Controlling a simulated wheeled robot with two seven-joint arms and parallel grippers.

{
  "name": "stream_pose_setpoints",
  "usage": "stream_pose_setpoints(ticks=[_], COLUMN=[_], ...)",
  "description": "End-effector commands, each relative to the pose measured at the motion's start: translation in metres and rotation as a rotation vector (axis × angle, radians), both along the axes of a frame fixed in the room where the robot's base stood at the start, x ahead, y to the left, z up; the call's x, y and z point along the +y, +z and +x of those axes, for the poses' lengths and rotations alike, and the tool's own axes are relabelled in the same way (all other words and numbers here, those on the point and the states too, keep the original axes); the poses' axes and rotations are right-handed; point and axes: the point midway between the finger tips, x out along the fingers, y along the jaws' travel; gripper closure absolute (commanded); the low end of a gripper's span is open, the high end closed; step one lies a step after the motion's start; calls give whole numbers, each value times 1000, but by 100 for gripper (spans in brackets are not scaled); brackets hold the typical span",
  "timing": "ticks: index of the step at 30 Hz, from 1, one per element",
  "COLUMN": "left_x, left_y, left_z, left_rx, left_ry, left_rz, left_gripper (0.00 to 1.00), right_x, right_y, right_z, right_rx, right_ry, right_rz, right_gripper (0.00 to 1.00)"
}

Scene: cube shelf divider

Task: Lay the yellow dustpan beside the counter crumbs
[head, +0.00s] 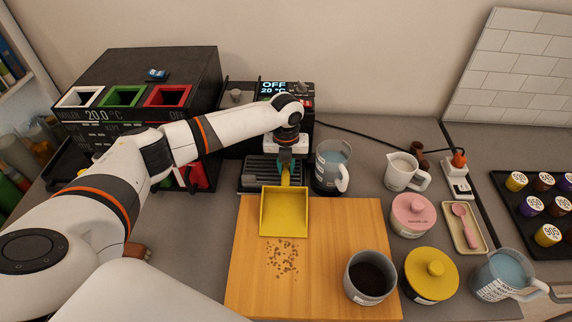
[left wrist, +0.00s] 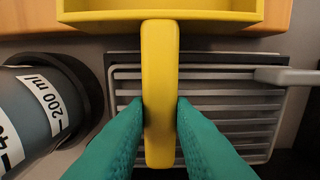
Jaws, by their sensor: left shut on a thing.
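The yellow dustpan (head: 284,212) is over the back edge of the wooden board (head: 330,235), its pan toward the front. The counter crumbs (head: 282,257) are scattered on the board just in front of the pan. My left gripper (head: 286,160) is shut on the dustpan's handle, over the drip tray. In the left wrist view the green fingertips (left wrist: 160,115) press both sides of the yellow handle (left wrist: 159,75). I cannot tell whether the pan touches the board. My right gripper is not in view.
A grey cup of dark grounds (head: 371,277) stands on the board's front right. A measuring jug (head: 332,165) stands right of my left gripper. A pink jar (head: 412,215) and yellow-lidded jar (head: 431,273) stand right of the board. The board's middle is clear.

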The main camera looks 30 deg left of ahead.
Motion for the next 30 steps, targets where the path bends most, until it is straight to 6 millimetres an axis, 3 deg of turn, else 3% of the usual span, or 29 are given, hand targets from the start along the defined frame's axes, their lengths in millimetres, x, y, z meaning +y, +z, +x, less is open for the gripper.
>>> stream_pose_setpoints(ticks=[5,6,11,22,30], left_x=[0,0,0,0,0], left_y=[-3,-3,-3,3,53], left_z=[0,0,0,1,1], left_rx=[0,0,0,-2,-5], left_ry=[0,0,0,0,-1], left_rz=[-1,-1,-1,-1,-2], left_gripper=[100,77,53,53,53], right_x=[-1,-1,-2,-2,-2], right_y=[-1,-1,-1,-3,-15], right_z=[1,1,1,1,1], right_rx=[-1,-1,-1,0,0], right_ry=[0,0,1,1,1], right_rz=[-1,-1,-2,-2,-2], right_gripper=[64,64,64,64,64])
